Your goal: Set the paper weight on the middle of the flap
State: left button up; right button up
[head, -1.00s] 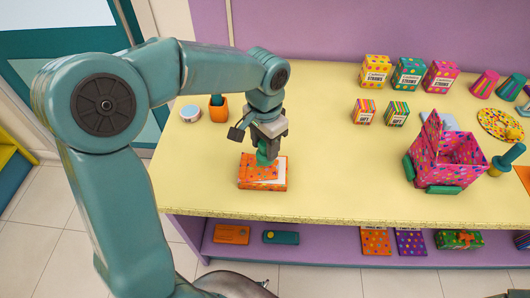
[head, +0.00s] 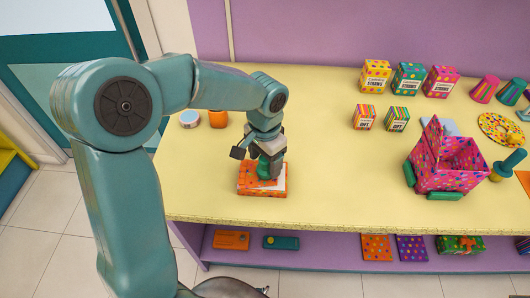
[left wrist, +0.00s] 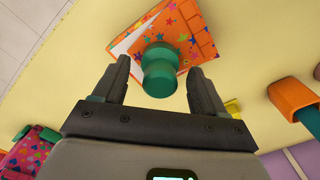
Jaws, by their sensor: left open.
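The green paper weight (head: 264,168) with a round knob stands on the orange patterned parcel (head: 250,190). In the left wrist view the paper weight (left wrist: 160,72) is between the fingers, and the parcel (left wrist: 200,45) lies behind it. A white area (left wrist: 124,44), perhaps the flap, shows beside the weight; the weight hides part of the parcel's top. My left gripper (head: 268,160) is over the parcel, pointing down. In the left wrist view the left gripper (left wrist: 160,66) is open, with a gap on both sides of the weight.
The yellow tabletop (head: 340,180) between parcel and box is clear.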

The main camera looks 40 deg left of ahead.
aim_at(265, 160)
pick_arm(q)
notch_tip(265, 160, up, 12)
dwell(0.4)
jog(key=shift+s+d+f, duration=0.1)
dwell(0.4)
